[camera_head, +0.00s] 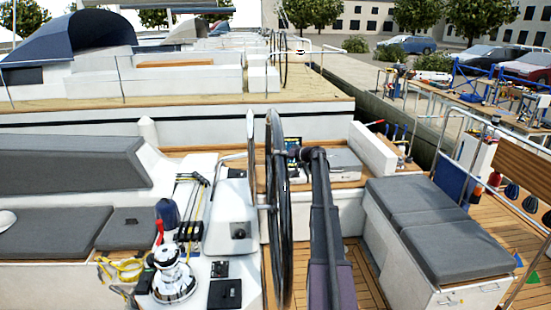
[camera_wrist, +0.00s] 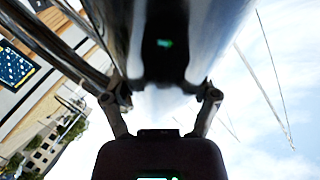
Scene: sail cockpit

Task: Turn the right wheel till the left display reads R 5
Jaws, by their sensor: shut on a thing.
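The right wheel (camera_head: 279,210) is a large dark wheel seen almost edge-on in the middle of the head view. My gripper (camera_head: 293,155) is at the wheel's right side, at the end of my dark arm, and its fingers are mostly hidden there. In the wrist view my gripper (camera_wrist: 163,92) has its two fingers on either side of a dark, shiny, blurred part, which looks like the wheel's rim (camera_wrist: 165,40). A small dark screen (camera_head: 293,146) shows behind the wheel. A blue screen (camera_wrist: 15,68) shows at the wrist view's left edge. I cannot read R 5 or any other value on either.
A white console (camera_head: 232,225) stands left of the wheel. A winch (camera_head: 173,278) and ropes lie further left. A grey-cushioned bench (camera_head: 425,225) is to the right, with a strip of wooden deck (camera_head: 368,280) between it and my arm. Metal railings run along the far right.

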